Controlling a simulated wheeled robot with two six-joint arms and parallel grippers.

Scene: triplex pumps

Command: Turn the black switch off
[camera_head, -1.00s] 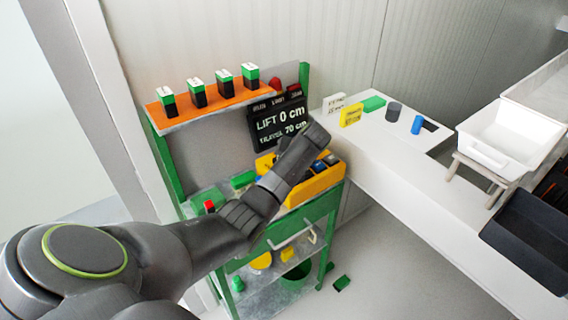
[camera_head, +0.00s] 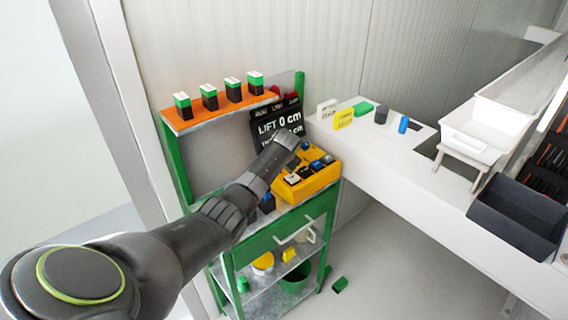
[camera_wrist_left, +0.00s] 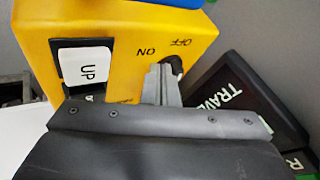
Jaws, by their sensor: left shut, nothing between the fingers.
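The yellow control box (camera_head: 318,185) stands on the green cart, with several buttons on top. In the left wrist view its yellow face (camera_wrist_left: 125,25) carries a white "UP" button (camera_wrist_left: 84,62) and the labels "ON" and "OFF". The black switch (camera_wrist_left: 177,64) shows partly by these labels, at the box's edge. My left gripper (camera_wrist_left: 162,84) is shut and empty, with its fingertips right beside the switch; I cannot tell if they touch. In the head view the left gripper (camera_head: 290,138) is over the back of the box, and the switch is not distinguishable there. My right gripper is not in view.
A black display (camera_head: 278,122) reading "LIFT 0 cm" stands close behind the box. An orange shelf (camera_head: 220,112) with several green-and-black blocks is at the left. A white counter (camera_head: 370,160) with small objects and a white bin (camera_head: 470,135) lies to the right.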

